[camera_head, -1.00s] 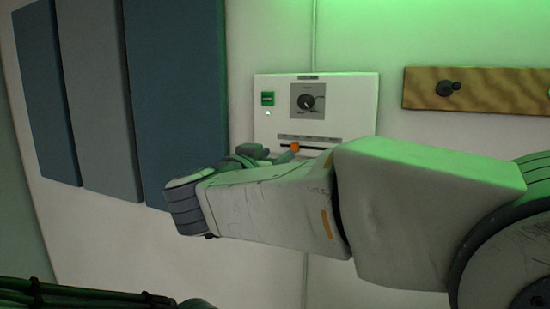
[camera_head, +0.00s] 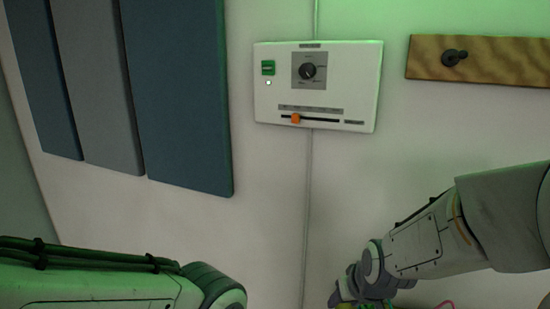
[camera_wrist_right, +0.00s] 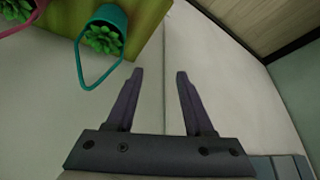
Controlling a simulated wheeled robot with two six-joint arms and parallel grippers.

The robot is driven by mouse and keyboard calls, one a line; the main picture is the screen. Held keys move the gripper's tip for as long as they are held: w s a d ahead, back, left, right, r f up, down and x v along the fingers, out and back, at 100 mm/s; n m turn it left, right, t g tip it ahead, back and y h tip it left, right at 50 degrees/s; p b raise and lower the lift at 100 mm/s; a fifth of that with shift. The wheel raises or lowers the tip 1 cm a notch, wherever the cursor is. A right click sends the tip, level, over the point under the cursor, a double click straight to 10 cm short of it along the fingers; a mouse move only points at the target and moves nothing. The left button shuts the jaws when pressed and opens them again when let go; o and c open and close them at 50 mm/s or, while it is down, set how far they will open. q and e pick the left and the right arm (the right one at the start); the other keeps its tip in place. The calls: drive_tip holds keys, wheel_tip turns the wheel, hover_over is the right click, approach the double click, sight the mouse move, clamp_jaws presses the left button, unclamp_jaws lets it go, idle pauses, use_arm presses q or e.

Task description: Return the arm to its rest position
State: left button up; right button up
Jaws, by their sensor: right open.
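My right arm (camera_head: 430,238) comes in from the right in the head view and hangs low, with its wrist near the bottom edge, apart from the wall panel. In the right wrist view my right gripper (camera_wrist_right: 159,75) is open, with nothing between its two dark fingers. In the head view the fingers are not clearly visible. My left arm (camera_head: 100,280) shows at the bottom left, but its gripper is out of view.
A white control panel (camera_head: 345,90) with a dial, a green button and an orange slider is on the wall. A wooden rail (camera_head: 500,62) with a dark peg is at right. Blue-grey wall panels (camera_head: 175,90) are at left. The wrist view shows a teal planter (camera_wrist_right: 112,16) on a board.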

drive_tip(key=s+d+f+g, duration=0.3)
drive_tip(key=s+f, duration=0.1)
drive_tip(key=s, duration=0.3)
drive_tip(key=s+a+n+g+b, duration=0.2)
drive_tip(key=s+a+n+b, duration=0.4)
drive_tip(key=s+a, duration=0.7)
drive_tip(key=shift+s+b, duration=0.25)
drive_tip(key=shift+b, duration=0.1)
idle(1.8)
